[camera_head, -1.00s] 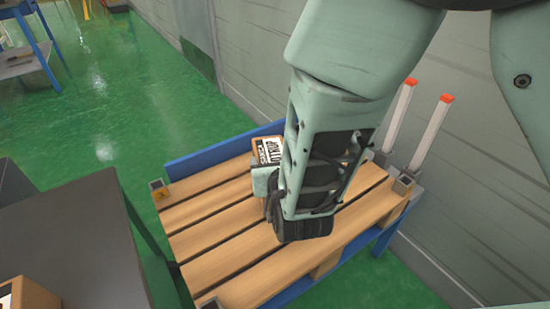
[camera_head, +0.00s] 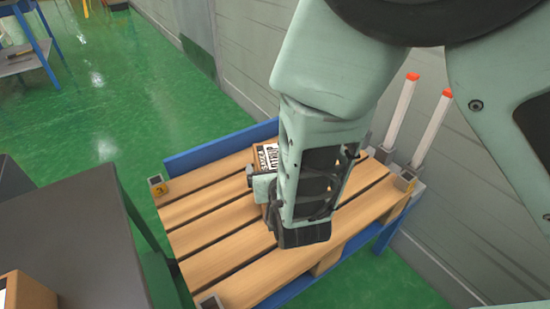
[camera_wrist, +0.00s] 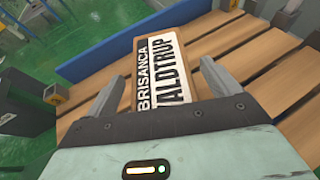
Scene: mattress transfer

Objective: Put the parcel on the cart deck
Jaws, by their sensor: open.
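The parcel (camera_head: 269,157) is a brown box with a black-and-white label reading "BRISANCA VALDTRUP". It appears to rest on the slatted wooden cart deck (camera_head: 215,222), near its far blue edge. In the wrist view the parcel (camera_wrist: 158,75) lies between the two fingers of my gripper (camera_wrist: 163,70). The fingers are open, with a gap showing at the parcel's right side; contact on the left is hard to tell. In the head view my gripper (camera_head: 262,187) is partly hidden by my arm, which also covers part of the parcel.
A blue raised edge (camera_head: 220,149) bounds the deck's far side. Two white posts with orange tops (camera_head: 402,110) stand at the right, before the grey wall (camera_head: 270,50). A dark table (camera_head: 85,245) at left holds another brown box (camera_head: 28,292). Deck slats at front left are bare.

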